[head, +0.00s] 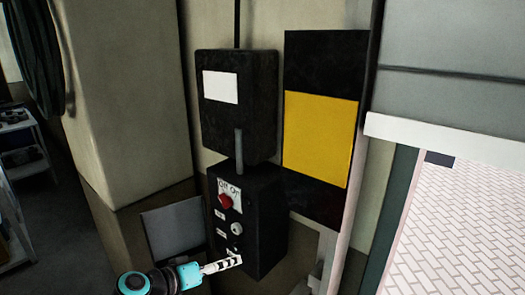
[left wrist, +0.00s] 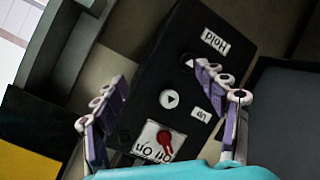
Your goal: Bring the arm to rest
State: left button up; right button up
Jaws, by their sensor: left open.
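My left arm comes in at the bottom of the head view. Its gripper (head: 228,263) is in front of the lower part of a black control box (head: 262,215) on the wall. The box carries a red switch (head: 225,201) on an Off/On plate, with round buttons below it. In the left wrist view my left gripper (left wrist: 162,76) is open and empty, its two fingers apart in front of the box face (left wrist: 205,70). That view shows the red switch (left wrist: 165,143), a round arrow button (left wrist: 169,99) and a "Hold" label (left wrist: 215,40). Whether the fingers touch the box is unclear.
A second black box (head: 238,120) with a white label hangs above the control box. A black and yellow panel (head: 320,140) is to its right, beside a window-like opening (head: 460,230). A grey panel (head: 173,228) is at the lower left. Shelving (head: 25,155) stands far left.

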pick_arm(q)
jog(key=s+a+f+g+y+b, duration=0.1)
jog(key=s+f+y+b, duration=0.3)
jog(key=s+f, duration=0.4)
jog(key=s+a+f+g+y+b, duration=0.2)
jog(key=s+a+f+y+b, duration=0.2)
jog(key=s+f, duration=0.5)
notch_tip(320, 180, down, 2)
jog(key=shift+s+f+m+b, duration=0.1)
jog(key=shift+s+m+b, duration=0.25)
jog(key=shift+b, duration=0.35)
pick_arm(e)
notch_tip(320, 180, down, 11)
pick_arm(q)
jog(key=shift+w, duration=0.1)
pick_arm(e)
jog(key=shift+f, duration=0.1)
